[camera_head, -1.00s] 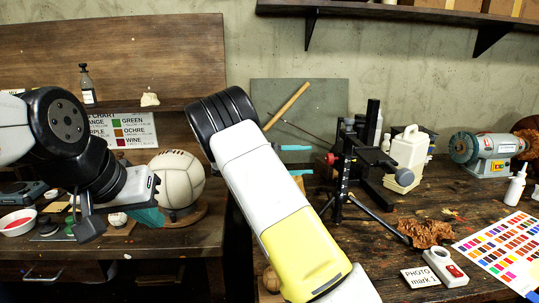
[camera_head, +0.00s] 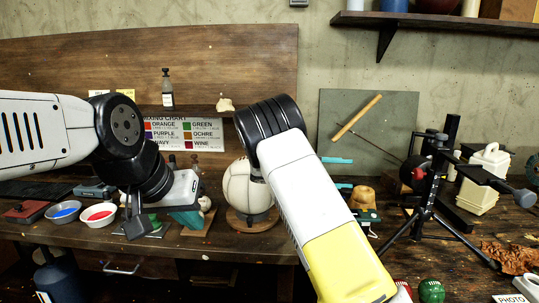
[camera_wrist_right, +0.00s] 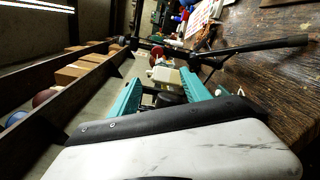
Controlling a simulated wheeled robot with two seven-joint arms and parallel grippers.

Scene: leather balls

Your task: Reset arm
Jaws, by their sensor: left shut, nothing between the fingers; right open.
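My left arm comes in from the left in the head view. Its gripper (camera_head: 190,218), with teal fingers pressed together, hangs empty over the left bench, left of the white stitched ball (camera_head: 240,192). My right arm crosses the middle of the view and hides part of the ball. My right gripper (camera_head: 345,173) shows past the arm as two separated teal fingers. In the right wrist view the fingers (camera_wrist_right: 161,76) are apart, with nothing held between them. A pale container shows beyond the tips.
Bowls of blue (camera_head: 63,211) and red (camera_head: 98,214) paint stand on the left bench. A black tripod stand (camera_head: 428,200) and a cream jug (camera_head: 484,180) stand on the right bench. A green board (camera_head: 380,110) leans on the wall. A wall shelf (camera_head: 440,22) is at upper right.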

